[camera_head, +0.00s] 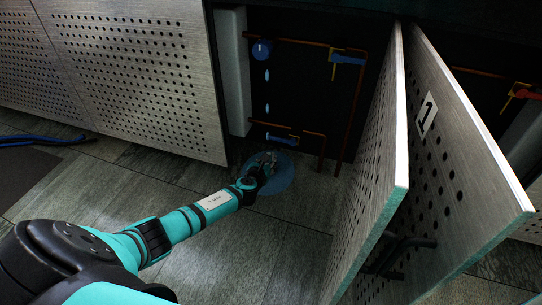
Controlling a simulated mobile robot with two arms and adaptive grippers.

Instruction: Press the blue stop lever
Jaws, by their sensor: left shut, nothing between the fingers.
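I cannot tell which is the stop lever. My left gripper (270,157) reaches in low from the left, shut and empty. In the picture it is just below and left of the lower blue lever; I cannot tell if they touch. The gripper is small and dark here, and its fingers partly blend with the background. My right gripper is not in view.
A round blue part marked 1 (262,49) has blue drops below it and a blue puddle (283,178) on the floor. Perforated door panels (380,165) stand open at right. A closed perforated panel (140,75) is at left. A red lever (524,92) shows far right.

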